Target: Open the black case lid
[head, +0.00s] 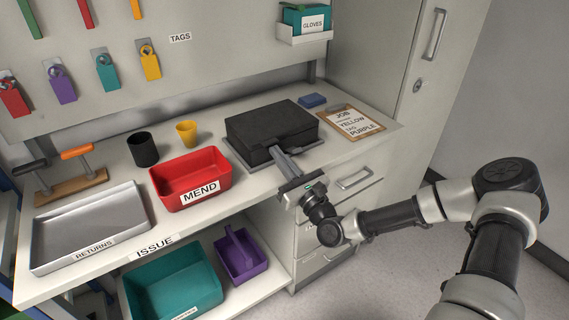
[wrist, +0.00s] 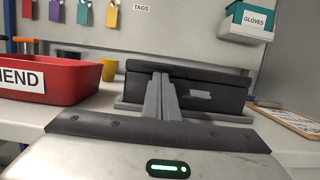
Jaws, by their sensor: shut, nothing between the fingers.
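The black case (head: 270,128) sits on a grey mat or tray (head: 247,166) on the worktop, and its lid looks down. It also shows in the wrist view (wrist: 215,90), where a small light patch marks its front face. My gripper (head: 275,152) is shut and empty, its fingers together at the front of the case, near the lid's front edge. In the wrist view my gripper (wrist: 160,77) points at the case front, left of the patch. The fingertips hide part of the front, and I cannot tell whether they touch it.
A red MEND bin (head: 190,178), a yellow cup (head: 187,133) and a black cup (head: 143,149) stand left of the case. A clipboard (head: 351,121) and a blue block (head: 312,100) lie to its right. A GLOVES box (head: 306,18) hangs on the wall behind.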

